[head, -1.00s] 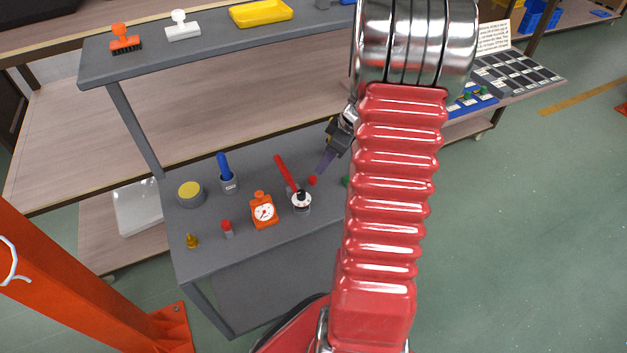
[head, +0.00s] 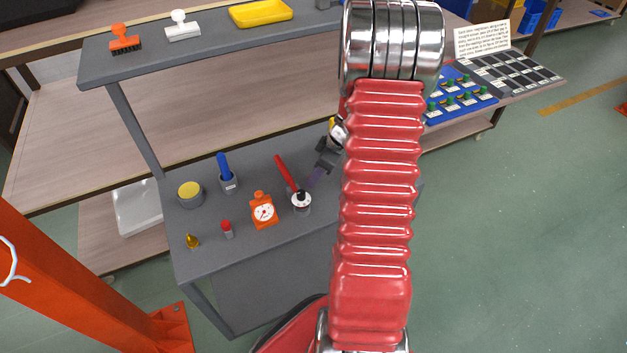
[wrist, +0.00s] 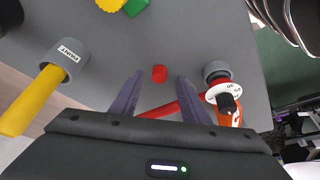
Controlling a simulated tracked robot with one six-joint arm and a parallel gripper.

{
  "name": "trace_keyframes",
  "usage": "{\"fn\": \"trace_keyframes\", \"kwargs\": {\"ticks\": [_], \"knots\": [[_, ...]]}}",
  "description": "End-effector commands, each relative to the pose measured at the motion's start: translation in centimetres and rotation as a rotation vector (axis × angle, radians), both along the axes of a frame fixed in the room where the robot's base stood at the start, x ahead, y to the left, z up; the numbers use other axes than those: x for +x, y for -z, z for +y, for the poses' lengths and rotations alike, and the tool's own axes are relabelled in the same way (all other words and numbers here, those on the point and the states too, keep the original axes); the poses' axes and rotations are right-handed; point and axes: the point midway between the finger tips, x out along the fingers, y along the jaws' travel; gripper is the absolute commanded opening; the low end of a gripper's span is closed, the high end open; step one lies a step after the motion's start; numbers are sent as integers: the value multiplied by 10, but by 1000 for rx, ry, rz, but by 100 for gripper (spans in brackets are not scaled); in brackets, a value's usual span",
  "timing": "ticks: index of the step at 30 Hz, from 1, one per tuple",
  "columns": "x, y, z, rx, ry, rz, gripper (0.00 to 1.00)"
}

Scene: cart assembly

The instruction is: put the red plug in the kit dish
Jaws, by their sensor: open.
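The small red plug (wrist: 160,73) lies on the grey cart shelf in the wrist view, between and just ahead of my gripper's fingertips. My gripper (wrist: 159,77) is open, with one purple finger on each side of the plug and neither visibly touching it. In the head view my gripper (head: 313,180) is low over the shelf beside the red-handled tool, and the plug is hidden there. A shallow yellow tray (head: 261,12) sits on the upper shelf; I cannot tell whether it is the kit dish.
A red-handled tool (head: 285,172) and a white dial with black knob (head: 301,200) stand close to my gripper. An orange gauge (head: 263,211), a blue-handled cup (head: 228,183) and a yellow-topped pot (head: 190,194) are left. A green block (wrist: 136,8) lies beyond the plug.

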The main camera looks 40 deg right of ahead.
Motion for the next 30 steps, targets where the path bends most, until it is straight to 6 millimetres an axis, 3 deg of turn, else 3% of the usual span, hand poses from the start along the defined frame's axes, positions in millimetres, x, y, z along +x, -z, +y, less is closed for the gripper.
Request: {"fn": "trace_keyframes", "kwargs": {"ticks": [6,21,30], "knots": [[5,14,2,-1,0,0,42],[5,14,2,-2,1,-1,42],[5,14,2,-2,1,-1,21]]}}
